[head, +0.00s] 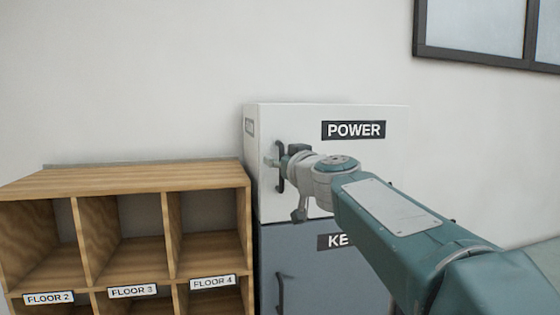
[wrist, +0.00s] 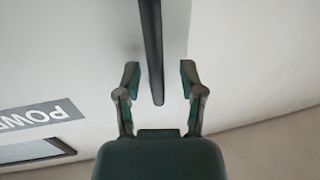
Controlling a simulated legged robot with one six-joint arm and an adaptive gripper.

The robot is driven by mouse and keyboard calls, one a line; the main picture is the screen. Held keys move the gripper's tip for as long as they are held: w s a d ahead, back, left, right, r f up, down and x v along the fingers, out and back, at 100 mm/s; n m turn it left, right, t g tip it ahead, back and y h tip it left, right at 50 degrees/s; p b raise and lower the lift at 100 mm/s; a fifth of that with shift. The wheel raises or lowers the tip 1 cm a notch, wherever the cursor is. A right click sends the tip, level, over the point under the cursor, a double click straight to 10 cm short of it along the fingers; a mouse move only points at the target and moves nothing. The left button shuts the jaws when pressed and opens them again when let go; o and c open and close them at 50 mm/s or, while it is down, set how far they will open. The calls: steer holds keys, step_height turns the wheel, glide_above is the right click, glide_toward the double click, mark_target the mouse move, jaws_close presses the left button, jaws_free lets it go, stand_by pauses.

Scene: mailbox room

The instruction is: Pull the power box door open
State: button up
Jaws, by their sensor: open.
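The white power box (head: 385,165) has a black POWER label (head: 353,130) on its front, and its door looks shut. Its dark vertical handle (head: 281,168) is at the door's left side, partly hidden by my arm. In the wrist view the handle (wrist: 152,50) reaches down between the two fingers of my gripper (wrist: 160,80). The fingers are open, one on each side of the handle, with a gap on both sides. The label (wrist: 40,114) shows upside down at the left of the wrist view. In the head view my gripper (head: 277,162) is at the handle, its fingers small and partly hidden.
A grey-blue box (head: 300,262) with a partly hidden label and its own dark handle (head: 280,292) sits directly below. A wooden pigeonhole shelf (head: 130,180) with floor labels stands close on the left. A dark-framed window (head: 480,25) is at upper right.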

steer(key=shift+d, duration=0.15)
jaws_close()
